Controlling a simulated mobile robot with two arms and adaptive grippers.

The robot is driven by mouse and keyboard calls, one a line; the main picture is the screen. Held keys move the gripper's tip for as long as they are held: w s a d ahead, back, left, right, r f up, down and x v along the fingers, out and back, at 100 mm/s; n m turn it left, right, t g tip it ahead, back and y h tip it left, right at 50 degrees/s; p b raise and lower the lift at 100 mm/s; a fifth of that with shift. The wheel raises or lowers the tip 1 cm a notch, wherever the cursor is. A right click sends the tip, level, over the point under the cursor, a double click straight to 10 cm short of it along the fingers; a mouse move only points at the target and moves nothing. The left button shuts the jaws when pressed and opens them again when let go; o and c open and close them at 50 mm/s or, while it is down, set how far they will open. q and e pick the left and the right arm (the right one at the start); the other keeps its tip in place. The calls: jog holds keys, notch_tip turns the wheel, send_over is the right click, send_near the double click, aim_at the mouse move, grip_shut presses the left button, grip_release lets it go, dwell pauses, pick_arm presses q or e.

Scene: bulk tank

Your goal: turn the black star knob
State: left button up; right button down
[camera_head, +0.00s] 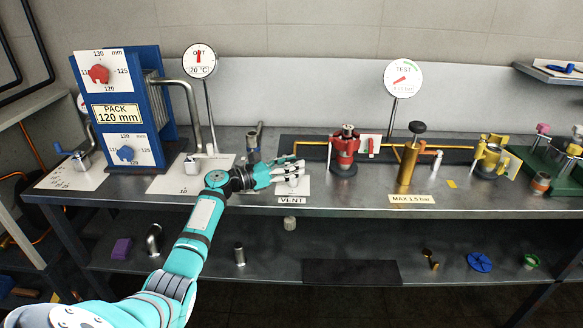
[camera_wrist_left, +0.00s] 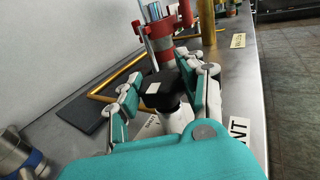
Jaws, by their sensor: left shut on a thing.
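The black star knob (camera_wrist_left: 165,90) has a pale mark on its top and sits on a light stem in the left wrist view. My left gripper (camera_head: 289,169) reaches over the bench behind the VENT label (camera_head: 291,200). Its fingers are on both sides of the knob and shut on it, as the left wrist view (camera_wrist_left: 164,82) shows. In the head view the fingers hide most of the knob. My right gripper is not in view.
A red valve (camera_head: 345,149) stands to the right on the bench. Beyond it is a brass cylinder (camera_head: 408,165) with a black knob on top. A grey pipe fitting (camera_head: 253,142) stands close to the left. The blue plate pack (camera_head: 117,115) is farther left.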

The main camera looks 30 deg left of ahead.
pick_arm(q)
jog(key=o, duration=1.2)
jog(key=shift+v, duration=3.8)
